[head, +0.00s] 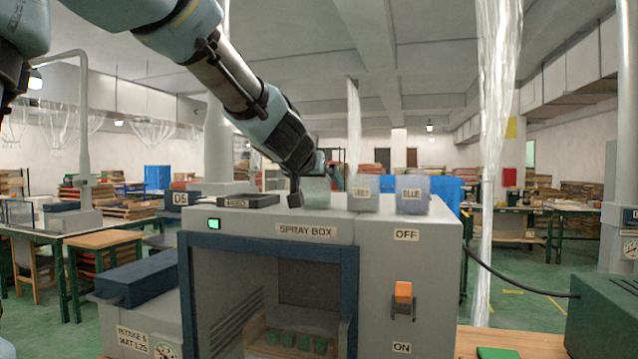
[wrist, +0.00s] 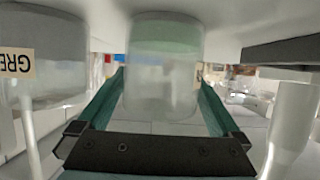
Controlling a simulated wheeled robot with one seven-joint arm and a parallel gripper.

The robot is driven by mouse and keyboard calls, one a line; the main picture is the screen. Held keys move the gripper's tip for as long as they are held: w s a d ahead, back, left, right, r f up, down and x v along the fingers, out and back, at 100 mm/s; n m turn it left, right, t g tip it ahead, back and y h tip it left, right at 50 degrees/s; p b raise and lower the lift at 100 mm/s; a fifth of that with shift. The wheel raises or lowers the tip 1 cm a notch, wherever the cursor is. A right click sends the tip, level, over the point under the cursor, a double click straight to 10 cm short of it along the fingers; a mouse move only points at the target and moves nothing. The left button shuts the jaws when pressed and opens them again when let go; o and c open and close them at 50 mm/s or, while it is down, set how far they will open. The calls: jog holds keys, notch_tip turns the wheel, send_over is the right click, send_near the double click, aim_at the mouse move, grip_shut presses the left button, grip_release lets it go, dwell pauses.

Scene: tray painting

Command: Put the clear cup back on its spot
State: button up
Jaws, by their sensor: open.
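The clear cup (wrist: 160,95) stands between my gripper's two teal fingers in the wrist view, which looks upside down; its base end looks greenish. Its pale side (head: 317,190) shows behind my gripper on top of the spray box in the head view. My gripper (wrist: 160,78) is open, with a finger on each side of the cup; I cannot tell whether either touches it. In the head view my gripper (head: 296,184) is low over the box top. A dark flat holder (head: 262,200) with a small unreadable label lies left of the cup.
The spray box (head: 220,219) has an open front with several green pieces (head: 289,340) inside. The green-labelled cup (head: 363,193) stands close right of the clear cup, with the blue-labelled cup (head: 412,194) beyond. An orange switch (head: 403,292) is on the front. A clear plastic strip (head: 497,130) hangs at right.

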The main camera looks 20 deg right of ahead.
jog(key=p+v, duration=0.4)
jog(key=v, duration=0.7)
jog(key=shift+w+r+p, duration=0.1)
jog(key=shift+r+p, duration=0.05)
jog(key=shift+p, duration=0.2)
jog(key=shift+s+a, duration=0.3)
jog(key=shift+s, duration=0.05)
